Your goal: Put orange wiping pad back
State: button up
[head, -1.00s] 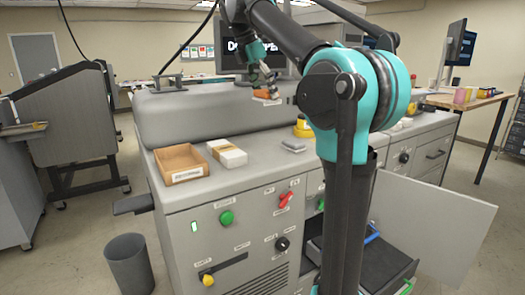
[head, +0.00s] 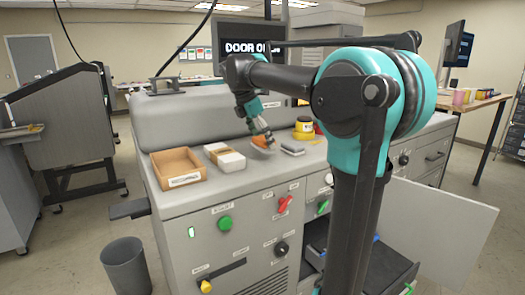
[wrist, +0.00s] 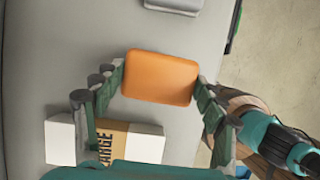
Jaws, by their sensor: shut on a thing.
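The orange wiping pad (wrist: 160,77) is between the two fingers of my gripper (wrist: 161,80) in the wrist view, gripped at its left and right edges. In the head view my gripper (head: 264,140) points down over the grey machine top, with the pad (head: 260,142) showing as a small orange patch at its tips. A pale shape shows just under the pad; I cannot tell what it is, or whether the pad touches the machine top.
An empty, labelled tan tray (head: 178,181) and a white box with a brown band (head: 225,157) stand left of my gripper. A grey block (head: 293,147) and a yellow container (head: 304,128) are to its right. A cabinet door (head: 440,222) hangs open lower right.

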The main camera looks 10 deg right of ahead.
aim_at(262, 150)
jog(key=shift+f, duration=2.1)
jog(key=shift+f, duration=0.1)
jog(key=o, duration=1.1)
jog(key=v, duration=1.2)
